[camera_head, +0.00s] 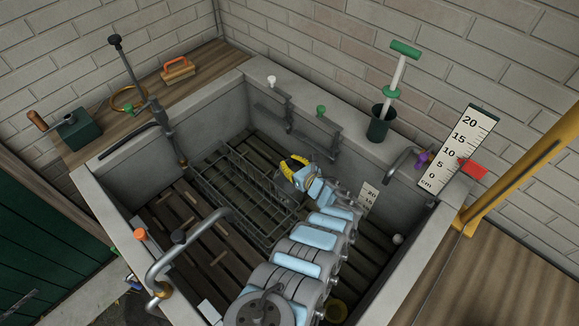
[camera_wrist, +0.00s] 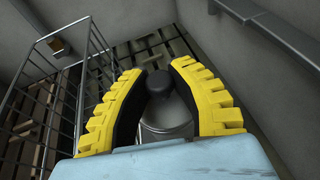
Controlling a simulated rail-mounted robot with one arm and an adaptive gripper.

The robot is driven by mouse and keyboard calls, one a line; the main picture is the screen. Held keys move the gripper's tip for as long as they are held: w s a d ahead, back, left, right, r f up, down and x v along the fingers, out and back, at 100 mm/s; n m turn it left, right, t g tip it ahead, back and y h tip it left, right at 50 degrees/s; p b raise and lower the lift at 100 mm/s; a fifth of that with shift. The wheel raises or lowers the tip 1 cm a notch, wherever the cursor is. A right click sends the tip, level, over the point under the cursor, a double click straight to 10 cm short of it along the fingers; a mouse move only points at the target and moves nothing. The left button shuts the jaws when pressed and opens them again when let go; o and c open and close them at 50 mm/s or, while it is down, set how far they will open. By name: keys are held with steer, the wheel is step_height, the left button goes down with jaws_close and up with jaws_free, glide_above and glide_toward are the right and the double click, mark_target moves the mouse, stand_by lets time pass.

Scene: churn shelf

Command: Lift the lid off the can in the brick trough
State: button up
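My gripper (camera_head: 293,163) has yellow fingers and is down inside the trough, near its far wall. In the wrist view my gripper (camera_wrist: 158,68) is open, its two fingers standing apart. Between them shows a dark round knob (camera_wrist: 158,84) on the lid. Below it is the grey metal can (camera_wrist: 165,122), partly hidden by the fingers and the wrist. I cannot tell whether the finger pads touch the knob. The trough (camera_head: 105,222) has grey walls and a slatted floor.
A wire basket (camera_head: 225,190) stands close to the left of my gripper; it also shows in the wrist view (camera_wrist: 65,85). Metal brackets (camera_head: 320,130) hang on the far wall. A bent pipe (camera_head: 190,240) reaches over the near left rim. A scale board (camera_head: 460,145) stands on the right rim.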

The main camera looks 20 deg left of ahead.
mark_target(289, 162)
steer(key=shift+r, duration=0.15)
jaws_close()
step_height(289, 162, up, 3)
steer(key=shift+a+f+p, duration=0.1)
steer(key=shift+f+p, duration=0.05)
steer(key=shift+p, duration=0.9)
steer(key=shift+s+r+p, duration=0.45)
steer(key=shift+r+p, duration=0.2)
steer(key=s+r+p, duration=0.8)
steer(key=s+p, duration=0.3)
steer(key=s, duration=0.2)
steer(key=shift+r+p, duration=0.35)
